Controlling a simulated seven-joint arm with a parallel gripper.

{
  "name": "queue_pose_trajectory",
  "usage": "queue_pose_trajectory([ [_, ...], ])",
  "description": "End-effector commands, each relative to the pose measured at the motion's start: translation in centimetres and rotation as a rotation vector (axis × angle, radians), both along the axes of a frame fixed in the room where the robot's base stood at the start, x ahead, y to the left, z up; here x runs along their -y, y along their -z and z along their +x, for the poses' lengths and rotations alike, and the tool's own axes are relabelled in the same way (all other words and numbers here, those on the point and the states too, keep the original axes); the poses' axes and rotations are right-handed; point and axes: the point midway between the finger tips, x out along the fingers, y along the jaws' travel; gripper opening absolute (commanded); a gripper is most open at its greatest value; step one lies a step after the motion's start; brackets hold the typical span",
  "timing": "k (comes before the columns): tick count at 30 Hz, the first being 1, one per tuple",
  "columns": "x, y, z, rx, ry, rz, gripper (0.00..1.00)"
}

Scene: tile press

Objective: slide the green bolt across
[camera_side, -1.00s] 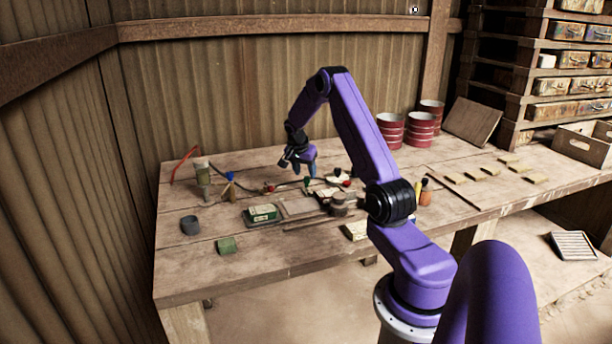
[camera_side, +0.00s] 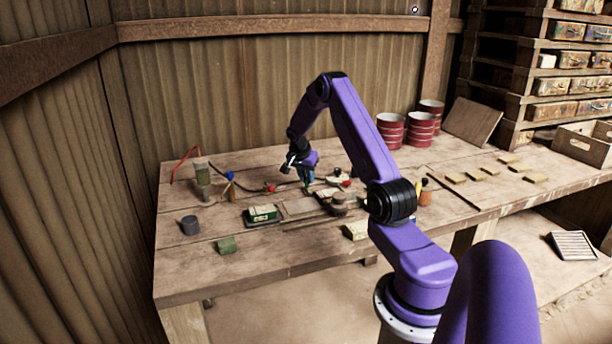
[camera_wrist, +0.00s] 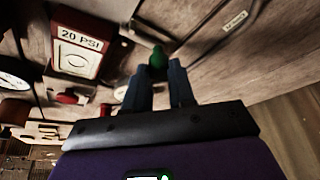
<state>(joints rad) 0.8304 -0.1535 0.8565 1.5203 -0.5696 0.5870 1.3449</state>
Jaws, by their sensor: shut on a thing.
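The green bolt shows as a rounded green knob (camera_wrist: 158,59) at the upper middle of the wrist view. My gripper (camera_wrist: 160,78) has its two dark fingers on either side of this knob and is shut on it. In the side view my gripper (camera_side: 307,182) points down at the press area at the middle of the table, and the fingers hide most of the knob there. The rest of the bolt and its track cannot be made out.
A red-framed "20 PSI" plate (camera_wrist: 80,42), a dial (camera_wrist: 12,82) and a red knob (camera_wrist: 68,96) lie left of my fingers in the wrist view.

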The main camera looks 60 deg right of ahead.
Motion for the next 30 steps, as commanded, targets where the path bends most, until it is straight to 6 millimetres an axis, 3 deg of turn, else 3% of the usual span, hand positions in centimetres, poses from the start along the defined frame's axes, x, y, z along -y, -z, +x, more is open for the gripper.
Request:
queue_pose_trajectory([
  [12,-2.7,-0.1,-2.7,0.0,0.0,-0.001,0.0],
  [23,-3.0,0.0,-3.1,-0.006,0.003,0.003,0.0],
  [24,-3.0,0.0,-3.1,-0.007,0.003,0.003,0.3],
  [26,-3.0,0.0,-3.1,-0.006,0.003,0.003,0.5],
  [30,-3.0,0.0,-3.0,-0.004,0.002,0.002,0.5],
])
